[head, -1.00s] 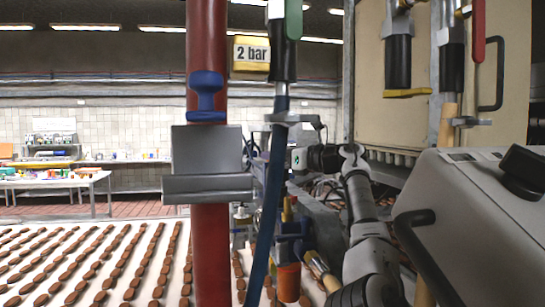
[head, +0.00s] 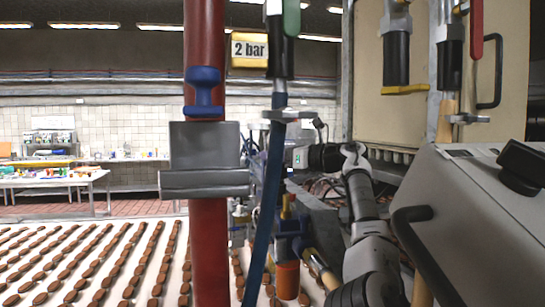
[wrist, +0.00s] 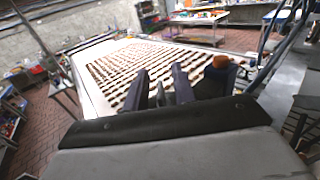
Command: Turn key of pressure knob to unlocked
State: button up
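No part can be surely told as the pressure knob's key. A blue valve body (head: 284,247) with an orange round cap (head: 288,278) stands low in the centre of the head view. A similar orange cap shows at the right of my fingers in the wrist view (wrist: 221,62). A yellow "2 bar" sign (head: 249,49) hangs above, beside the red pipe. My gripper (wrist: 160,92) shows two dark fingers spread apart, with no held thing seen between them. In the head view my arm reaches in at right of the valve body; its fingertips are not clearly seen.
A thick red pipe (head: 208,250) with a grey clamp block and a slanted blue hose (head: 266,195) stand in front. A grey box (head: 470,225) with a black knob (head: 525,165) is at right. A conveyor (head: 35,299) with rows of brown biscuits lies at left.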

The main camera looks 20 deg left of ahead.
jog(key=d+b, duration=0.1)
jog(key=d, duration=0.6)
jog(key=shift+s, duration=0.3)
jog(key=shift+d, duration=0.1)
